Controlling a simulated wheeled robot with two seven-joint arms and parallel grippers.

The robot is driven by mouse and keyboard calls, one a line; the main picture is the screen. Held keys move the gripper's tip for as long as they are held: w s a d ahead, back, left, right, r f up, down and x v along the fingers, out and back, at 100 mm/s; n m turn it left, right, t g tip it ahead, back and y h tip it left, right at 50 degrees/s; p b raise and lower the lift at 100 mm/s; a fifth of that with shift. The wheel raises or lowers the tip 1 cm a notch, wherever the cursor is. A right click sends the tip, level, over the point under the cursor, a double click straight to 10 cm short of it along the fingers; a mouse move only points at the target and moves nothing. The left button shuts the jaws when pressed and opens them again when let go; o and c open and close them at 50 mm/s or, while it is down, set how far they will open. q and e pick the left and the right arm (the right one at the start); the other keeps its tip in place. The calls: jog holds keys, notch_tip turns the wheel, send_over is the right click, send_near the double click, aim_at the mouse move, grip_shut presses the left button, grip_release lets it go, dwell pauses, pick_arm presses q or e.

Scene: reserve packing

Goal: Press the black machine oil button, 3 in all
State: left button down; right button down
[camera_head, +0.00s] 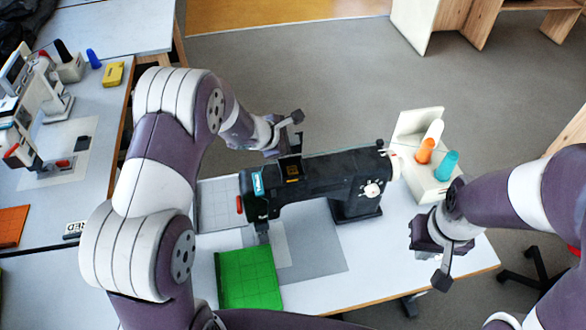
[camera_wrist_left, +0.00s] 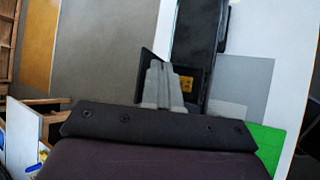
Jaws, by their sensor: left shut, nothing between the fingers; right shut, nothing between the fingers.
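A black sewing machine (camera_head: 325,182) stands on a white table, its arm running left to right. It also shows in the left wrist view (camera_wrist_left: 197,40). A small orange-yellow patch (camera_head: 292,171) is on its top; it shows beside my fingers in the left wrist view (camera_wrist_left: 186,84). I cannot tell whether this patch is the oil button. My left gripper (camera_head: 289,148) is shut and empty, at the top of the machine by the patch; contact cannot be told. My right gripper (camera_head: 441,274) is shut and empty, right of the machine near the table's right edge.
A green cloth square (camera_head: 248,278) lies at the table's front left. A cream stand (camera_head: 428,178) with orange (camera_head: 425,150) and teal (camera_head: 447,165) thread cones is behind right. Another table with a white sewing machine (camera_head: 42,92) is at left.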

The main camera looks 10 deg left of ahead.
pick_arm(q)
jog(key=b, duration=0.6)
send_over(291, 172)
notch_tip(291, 172, down, 8)
jog(key=shift+a+f, duration=0.1)
jog(key=shift+f+b, duration=0.3)
dwell(1.6)
jog(key=shift+f+b, duration=0.45)
jog(key=shift+b, duration=0.3)
jog(key=shift+f+b, duration=0.5)
jog(key=shift+b, duration=0.2)
dwell(0.4)
jog(key=shift+r, duration=0.1)
dwell(0.4)
jog(key=shift+r+p, duration=0.55)
jog(key=shift+r, duration=0.3)
jog(key=shift+r, duration=0.1)
